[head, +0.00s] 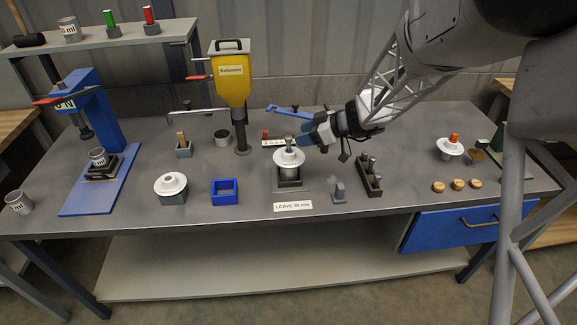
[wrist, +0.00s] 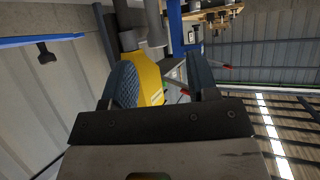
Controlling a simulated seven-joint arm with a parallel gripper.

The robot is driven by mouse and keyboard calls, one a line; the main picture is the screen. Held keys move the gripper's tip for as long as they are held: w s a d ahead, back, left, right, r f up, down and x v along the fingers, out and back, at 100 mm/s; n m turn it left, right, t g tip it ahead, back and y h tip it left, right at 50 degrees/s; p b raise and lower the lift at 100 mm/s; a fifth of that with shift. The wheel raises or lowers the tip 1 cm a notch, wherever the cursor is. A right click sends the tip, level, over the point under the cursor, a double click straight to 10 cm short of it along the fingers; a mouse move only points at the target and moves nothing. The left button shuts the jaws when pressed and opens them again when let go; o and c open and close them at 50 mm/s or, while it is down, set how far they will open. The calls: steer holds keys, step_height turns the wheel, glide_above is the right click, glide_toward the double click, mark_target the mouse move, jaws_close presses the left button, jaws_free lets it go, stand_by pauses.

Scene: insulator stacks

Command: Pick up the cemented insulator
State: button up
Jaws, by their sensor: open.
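A white disc-shaped insulator (head: 289,158) with a grey metal pin standing up from it sits on a dark stand at the middle of the bench. I cannot tell from its look whether it is cemented. My gripper (head: 300,141) is open and comes in from the right, its blue fingers close beside the pin. Whether they touch it or straddle it is unclear. In the wrist view, the open fingers (wrist: 160,85) show apart, with the yellow dispenser behind them; the white insulator is not clearly visible there.
A second white insulator (head: 171,184) is at left on a grey block, a third (head: 450,148) at right with an orange top. The yellow dispenser (head: 231,75) stands behind. A dark rack (head: 369,178) and grey block (head: 339,193) are right of the stand; a blue frame (head: 225,192) is left.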

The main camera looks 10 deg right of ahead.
mark_target(284, 149)
steer(key=shift+a, duration=0.1)
steer(key=shift+x, duration=1.2)
steer(key=shift+w+a+f, duration=0.1)
steer(key=shift+x, duration=2.4)
steer(key=shift+f, duration=0.1)
jaws_close()
steer(key=shift+w, duration=0.1)
